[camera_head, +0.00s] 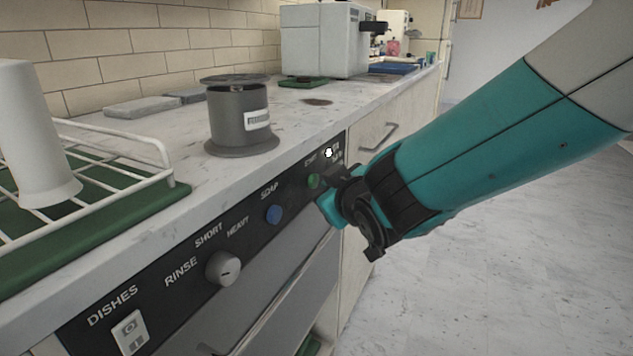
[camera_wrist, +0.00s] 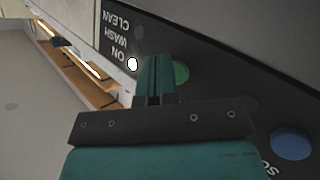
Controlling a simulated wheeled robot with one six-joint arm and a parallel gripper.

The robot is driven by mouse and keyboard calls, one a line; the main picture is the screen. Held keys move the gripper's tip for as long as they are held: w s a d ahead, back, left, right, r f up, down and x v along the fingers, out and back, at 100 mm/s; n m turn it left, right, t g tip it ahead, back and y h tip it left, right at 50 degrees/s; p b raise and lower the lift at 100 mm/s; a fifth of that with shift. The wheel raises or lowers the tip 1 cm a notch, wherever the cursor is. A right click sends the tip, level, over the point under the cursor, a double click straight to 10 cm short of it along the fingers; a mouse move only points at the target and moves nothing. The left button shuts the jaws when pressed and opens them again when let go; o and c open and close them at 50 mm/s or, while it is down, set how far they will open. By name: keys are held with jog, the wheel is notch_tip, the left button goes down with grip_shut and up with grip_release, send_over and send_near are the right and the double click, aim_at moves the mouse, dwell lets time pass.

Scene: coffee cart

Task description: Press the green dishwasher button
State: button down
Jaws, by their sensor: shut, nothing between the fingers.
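The green button (camera_head: 313,181) is on the dishwasher's black control panel (camera_head: 165,297), near its right end. In the wrist view the green button (camera_wrist: 181,73) shows just right of my fingertips and is partly covered by them. My gripper (camera_head: 327,205) is shut and empty, close in front of the panel beside the green button. In the wrist view its closed teal fingers (camera_wrist: 155,75) point at the panel. I cannot tell whether the fingertips touch the button or panel. A white light (camera_wrist: 132,64) glows by the word ON, and also shows in the head view (camera_head: 328,153).
A blue soap button (camera_head: 273,214) and a grey knob (camera_head: 223,268) are left on the panel. The counter above holds a grey canister (camera_head: 239,118), a white rack (camera_head: 105,180) with a white cup (camera_head: 32,135), and a white machine (camera_head: 325,40). The floor at right is clear.

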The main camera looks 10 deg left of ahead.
jog(key=shift+w+a, duration=0.15)
jog(key=shift+a, duration=0.3)
dwell(0.6)
jog(key=shift+d, duration=0.1)
jog(key=shift+s+d, duration=0.35)
jog(key=shift+d, duration=0.4)
jog(key=shift+s+d, duration=0.3)
jog(key=shift+d, duration=0.5)
jog(key=shift+s+d, duration=0.25)
jog(key=shift+d, duration=0.5)
jog(key=shift+s+d, duration=0.3)
jog(key=shift+d, duration=0.5)
